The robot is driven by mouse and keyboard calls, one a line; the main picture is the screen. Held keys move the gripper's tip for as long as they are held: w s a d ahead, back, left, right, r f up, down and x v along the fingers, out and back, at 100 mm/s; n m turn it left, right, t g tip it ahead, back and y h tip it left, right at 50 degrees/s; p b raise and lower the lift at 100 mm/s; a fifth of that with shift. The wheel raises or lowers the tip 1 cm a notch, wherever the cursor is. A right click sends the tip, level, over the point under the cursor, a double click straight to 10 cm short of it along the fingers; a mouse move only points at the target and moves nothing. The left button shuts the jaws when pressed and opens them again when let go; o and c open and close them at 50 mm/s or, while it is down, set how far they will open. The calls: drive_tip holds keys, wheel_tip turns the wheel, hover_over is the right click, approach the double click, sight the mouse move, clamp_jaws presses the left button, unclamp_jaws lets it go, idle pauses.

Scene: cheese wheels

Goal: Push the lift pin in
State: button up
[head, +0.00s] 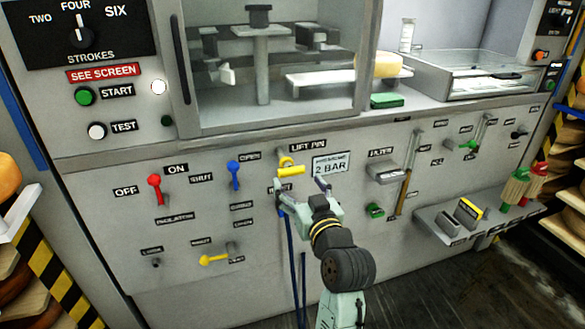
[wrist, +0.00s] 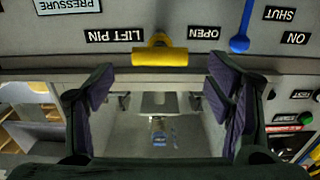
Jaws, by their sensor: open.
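The lift pin (head: 291,170) is a yellow cross-handle on the grey panel, just under its "LIFT PIN" label (head: 308,145). In the wrist view, which is turned upside down, the yellow handle (wrist: 159,57) lies at upper middle beside the label (wrist: 115,36). My gripper (head: 303,188) is open and empty, just below and in front of the handle in the head view. In the wrist view its two dark-padded fingers (wrist: 160,92) stand wide apart, one to each side of the handle's line. I see no contact with the pin.
A blue lever (head: 234,175) and a red lever (head: 155,189) are left of the pin. The "2 BAR" pressure sign (head: 331,164) is right of it. The glass-fronted chamber (head: 270,70) is above, and blue hoses (head: 290,260) hang below. A small shelf (head: 465,222) juts out at right.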

drive_tip(key=p, duration=0.1)
approach(283, 155)
drive_tip(key=w, duration=0.2)
drive_tip(key=w+a+f, duration=0.1)
drive_tip(key=shift+w, duration=0.25)
drive_tip(key=shift+c, duration=0.2)
drive_tip(key=c, duration=1.7)
drive_tip(key=x, duration=0.6)
drive_tip(key=shift+w+b, duration=0.2)
drive_tip(key=shift+b, duration=0.1)
drive_tip(key=o, duration=1.7)
drive_tip(key=shift+o, duration=0.2)
